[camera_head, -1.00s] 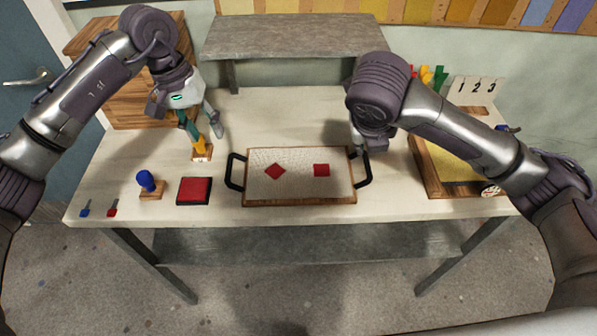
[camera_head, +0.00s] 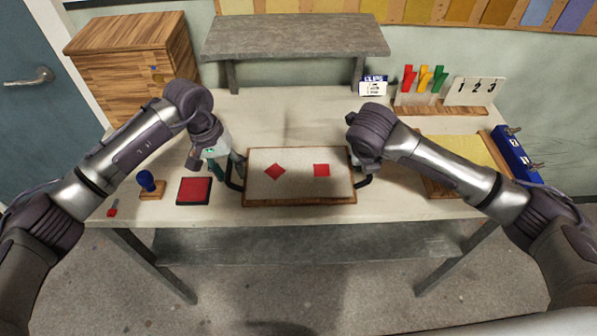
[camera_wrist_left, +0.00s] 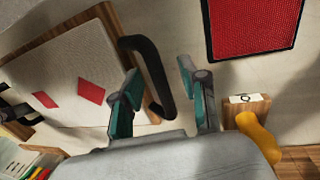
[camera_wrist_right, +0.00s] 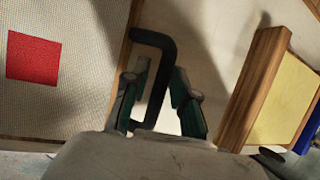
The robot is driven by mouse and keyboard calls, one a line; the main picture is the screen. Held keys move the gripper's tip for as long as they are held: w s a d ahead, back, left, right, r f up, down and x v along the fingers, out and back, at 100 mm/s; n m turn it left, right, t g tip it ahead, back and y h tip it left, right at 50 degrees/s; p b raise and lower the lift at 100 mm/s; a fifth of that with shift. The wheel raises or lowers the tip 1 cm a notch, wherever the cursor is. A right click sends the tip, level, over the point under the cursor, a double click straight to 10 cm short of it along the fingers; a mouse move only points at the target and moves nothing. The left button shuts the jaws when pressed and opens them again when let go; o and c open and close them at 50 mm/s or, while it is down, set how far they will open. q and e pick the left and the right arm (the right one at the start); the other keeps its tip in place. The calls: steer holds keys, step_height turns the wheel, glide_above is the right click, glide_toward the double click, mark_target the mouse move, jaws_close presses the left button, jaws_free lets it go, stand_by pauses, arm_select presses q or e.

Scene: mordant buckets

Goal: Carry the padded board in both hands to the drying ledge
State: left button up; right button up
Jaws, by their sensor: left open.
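The padded board (camera_head: 298,198) lies flat on the table, pale with a wooden edge, two red patches and a black handle at each end. My left gripper (camera_head: 238,172) is at the left handle (camera_wrist_left: 157,75), open; in the left wrist view its fingers (camera_wrist_left: 160,70) stand either side of the handle bar. My right gripper (camera_wrist_right: 157,70) is at the right handle (camera_wrist_right: 165,50), its fingers either side of the bar with some gap showing; in the head view it is mostly hidden by its wrist. The drying ledge, a grey raised shelf (camera_head: 295,35), stands empty at the back.
A red pad (camera_head: 194,190) and a blue-knobbed stamp (camera_head: 147,182) lie left of the board. A yellow-handled tool (camera_wrist_left: 258,135) stands by my left gripper. A yellow framed panel (camera_head: 455,152) and a blue box (camera_head: 515,155) are right. The table between board and ledge looks clear.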

steer(key=shift+f, duration=0.1)
arm_select(q)
steer(key=c, duration=0.4)
arm_select(e)
steer(key=c, duration=0.4)
arm_select(q)
jaws_close()
arm_select(e)
jaws_close()
arm_select(q)
steer(key=shift+r, duration=0.1)
